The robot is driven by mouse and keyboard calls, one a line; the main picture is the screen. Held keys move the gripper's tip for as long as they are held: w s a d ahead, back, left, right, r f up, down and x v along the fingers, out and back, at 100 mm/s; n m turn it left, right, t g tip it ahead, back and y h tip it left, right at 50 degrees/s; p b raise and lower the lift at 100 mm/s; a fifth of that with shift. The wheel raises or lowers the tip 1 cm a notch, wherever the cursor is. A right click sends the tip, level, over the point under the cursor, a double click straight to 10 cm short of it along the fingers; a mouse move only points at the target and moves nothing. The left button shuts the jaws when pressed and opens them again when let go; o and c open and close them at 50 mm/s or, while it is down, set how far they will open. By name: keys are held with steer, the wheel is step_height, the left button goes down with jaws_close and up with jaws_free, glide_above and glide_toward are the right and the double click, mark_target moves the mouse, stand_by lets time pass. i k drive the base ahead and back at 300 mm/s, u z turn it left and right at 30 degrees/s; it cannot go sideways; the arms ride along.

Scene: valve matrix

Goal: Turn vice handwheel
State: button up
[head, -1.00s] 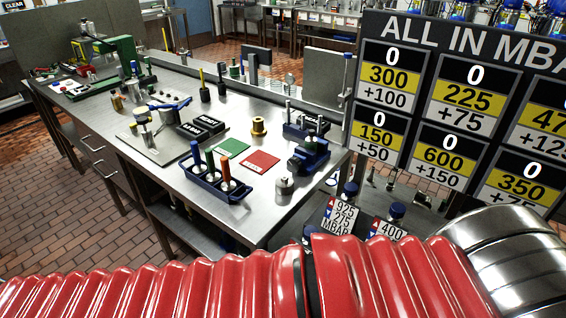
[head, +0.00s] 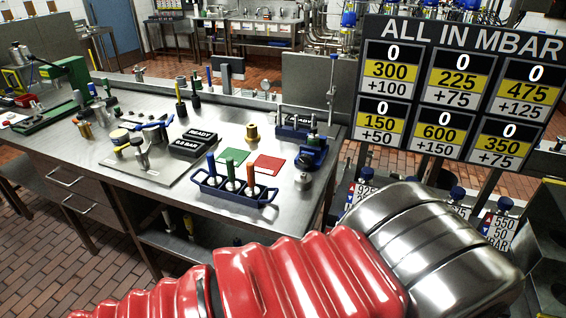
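A small blue vice-like device (head: 313,156) stands near the right end of the steel workbench (head: 225,225). A grey, knob-like round part (head: 302,181) sits just in front of it. Its details are too small to tell whether it is the vice handwheel. A blue-handled fitting (head: 152,126) stands on a grey plate farther left on the bench. My arm, with red bellows and a metal section, crosses the foreground below the bench's right end. My gripper is out of the picture.
A blue rack (head: 236,191) with several coloured-handled tools stands at the bench's front edge. Green (head: 235,155) and red (head: 269,164) mats lie behind it. A large sign board (head: 455,92) stands to the right. Open brick floor lies at lower left.

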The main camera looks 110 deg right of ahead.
mark_target(304, 160)
steer(key=u, duration=0.1)
steer(key=i, duration=0.8)
steer(key=z, duration=3.8)
steer(key=i, duration=0.3)
